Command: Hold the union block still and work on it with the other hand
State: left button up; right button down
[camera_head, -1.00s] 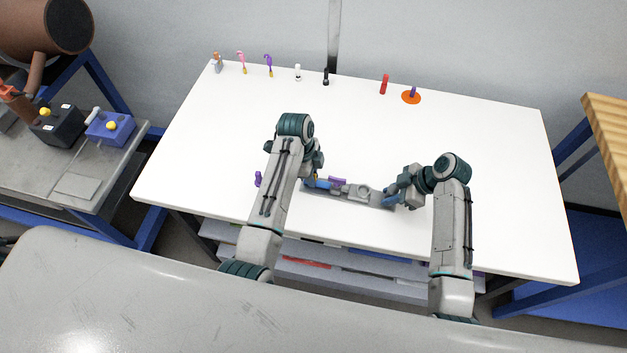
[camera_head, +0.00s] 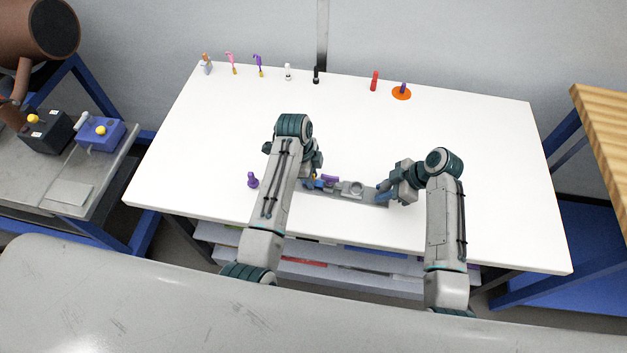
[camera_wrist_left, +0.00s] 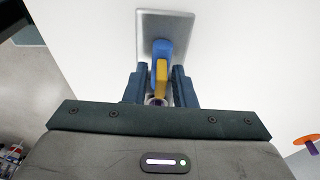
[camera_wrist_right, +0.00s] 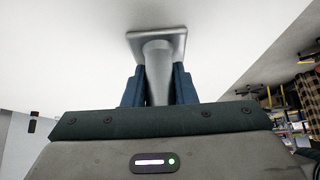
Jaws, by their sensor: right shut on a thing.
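Small gaps show beside the yellow piece. My left arm partly hides this end in the head view.
A small purple part (camera_head: 252,180) stands left of my left arm. Several small tools and parts line the far edge, including a red cylinder (camera_head: 375,81) and an orange disc (camera_head: 401,93). The middle of the white table (camera_head: 400,140) is clear.

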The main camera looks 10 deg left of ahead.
aim_at(314, 174)
pick_arm(q)
jog(key=shift+d+v, duration=0.25)
jog(key=shift+v, duration=1)
jog(key=shift+d+v, duration=0.25)
jog(key=shift+v, duration=1)
jog(key=shift+r, duration=0.1)
pick_arm(e)
jog(key=c, duration=1.1)
grip_release()
pick_arm(q)
jog(key=shift+d, duration=0.1)
pick_arm(e)
jog(key=shift+r, duration=0.1)
pick_arm(q)
jog(key=shift+r+p, duration=0.55)
jog(key=shift+p, duration=0.1)
pick_arm(e)
jog(key=shift+d+r, duration=0.3)
jog(key=shift+r, duration=0.25)
pick_arm(q)
jog(key=p+v, duration=0.2)
jog(key=d+p+v, duration=0.1)
jog(key=p+v, duration=0.1)
jog(key=shift+s+r+p, duration=0.1)
jog(key=shift+r+p, duration=0.25)
jog(key=shift+r, duration=0.35)
pick_arm(e)
jog(key=v, duration=0.6)
jog(key=shift+d+r, duration=0.25)
jog(key=shift+d, duration=0.05)
